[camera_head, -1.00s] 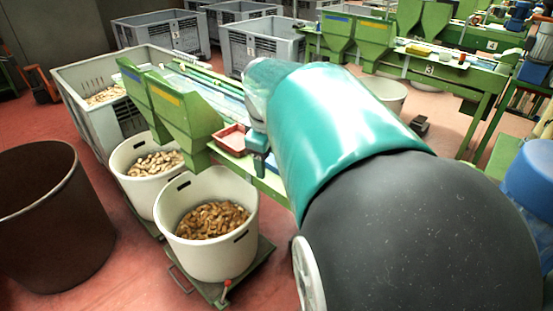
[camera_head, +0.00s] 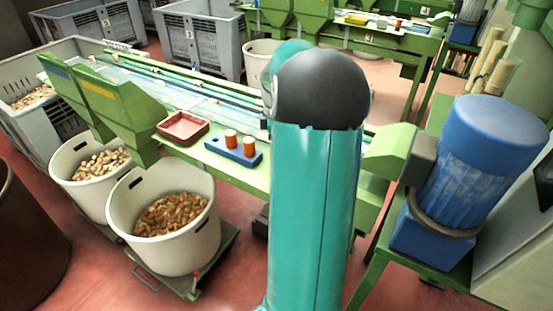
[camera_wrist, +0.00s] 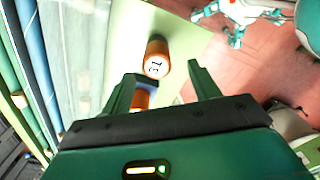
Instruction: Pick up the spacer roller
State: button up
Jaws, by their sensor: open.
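In the wrist view, an orange cylinder (camera_wrist: 157,58) with dark digits on its pale end is on a pale green surface, just beyond the fingertips. A second orange piece (camera_wrist: 139,100) shows partly between the fingers, close to the left one. I cannot tell which is the spacer roller. My gripper (camera_wrist: 162,71) is open, with no visible hold on either piece. My arm hides the gripper there.
A red tray (camera_head: 183,127) sits left of the blue holder on the green bench. White tubs of corks, one nearer (camera_head: 127,232) and one farther (camera_head: 68,175), stand below. A blue motor (camera_head: 468,165) stands at the right. Rails (camera_wrist: 38,70) run along the wrist view's left.

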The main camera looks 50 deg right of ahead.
jog(key=shift+d+f, duration=0.2)
jog(key=shift+f, duration=2.85)
jog(key=c, duration=1.1)
jog(key=shift+r, duration=0.1)
